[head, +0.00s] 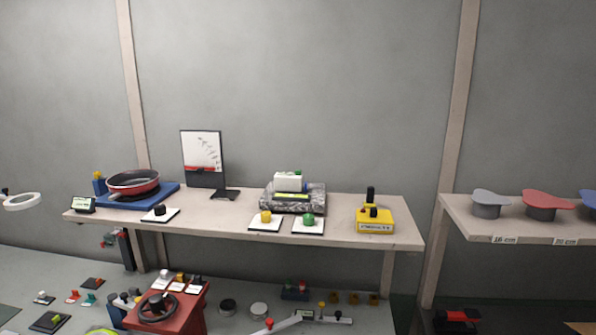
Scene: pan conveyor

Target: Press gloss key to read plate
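A low grey speckled plate (320,197) lies on the shelf, right of its middle. A white boxy device (288,182) with a yellow-green strip and a small green part on top sits on it. In front stand a yellow key (266,216) and a green key (308,219), each on a white square pad. A black key (159,209) on a similar pad stands further left. I cannot tell from the labels which one is the gloss key. Neither of my grippers is in view.
The beige shelf (225,219) also holds a red pan (133,182) on a blue base, an upright chart panel (202,155) and a yellow box (373,222) with a black handle. A red console (170,315) and several small items lie below. A right shelf (480,225) holds coloured caps.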

